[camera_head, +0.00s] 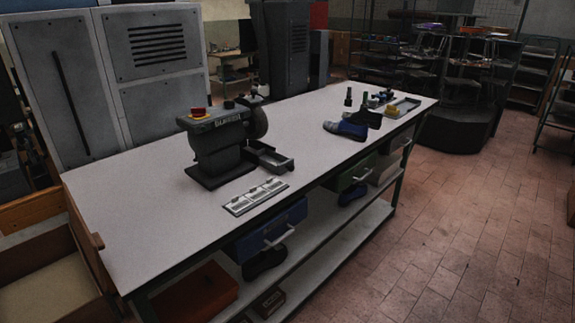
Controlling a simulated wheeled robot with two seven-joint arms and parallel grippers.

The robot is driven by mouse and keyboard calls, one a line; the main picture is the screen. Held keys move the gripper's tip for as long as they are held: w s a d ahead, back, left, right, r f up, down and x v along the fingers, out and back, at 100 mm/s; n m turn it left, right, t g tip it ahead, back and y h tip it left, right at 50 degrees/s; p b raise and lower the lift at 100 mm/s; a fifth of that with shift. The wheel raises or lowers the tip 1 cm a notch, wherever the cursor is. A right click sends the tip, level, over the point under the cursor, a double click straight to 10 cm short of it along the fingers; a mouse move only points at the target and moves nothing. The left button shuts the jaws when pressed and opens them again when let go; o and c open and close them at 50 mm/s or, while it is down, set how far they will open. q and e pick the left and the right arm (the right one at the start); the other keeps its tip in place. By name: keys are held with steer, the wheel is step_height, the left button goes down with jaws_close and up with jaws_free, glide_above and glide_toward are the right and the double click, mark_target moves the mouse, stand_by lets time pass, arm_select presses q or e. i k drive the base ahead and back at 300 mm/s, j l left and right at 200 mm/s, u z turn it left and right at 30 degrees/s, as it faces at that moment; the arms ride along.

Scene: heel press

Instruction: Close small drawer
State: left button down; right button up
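A small grey metal drawer (276,162) sits at the right side of the dark heel press machine (219,150) on the white-topped workbench (130,215). It is pulled out towards the bench's front edge, and its open top shows. Under the bench top are a blue drawer (270,231) and a green drawer (352,174), each with a light handle. Both stick out a little from under the top. Neither of my grippers is in view, and nothing touches the small drawer.
A flat plate with light panels (256,196) lies in front of the machine. Blue and dark shoes (346,129) and a shallow tray (402,107) are at the bench's far end. A lower shelf (330,235) runs below. The tiled floor (460,240) at right is clear.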

mark_target(275, 161)
steer(key=i+l+u, duration=0.1)
steer(key=i+l, duration=0.55)
steer(key=l, duration=0.2)
steer(key=i+l+u, duration=0.15)
steer(key=i+l, duration=0.15)
steer(key=l, duration=0.15)
steer(key=i+l+u, duration=0.1)
steer(key=i+l, duration=0.2)
steer(key=l, duration=0.15)
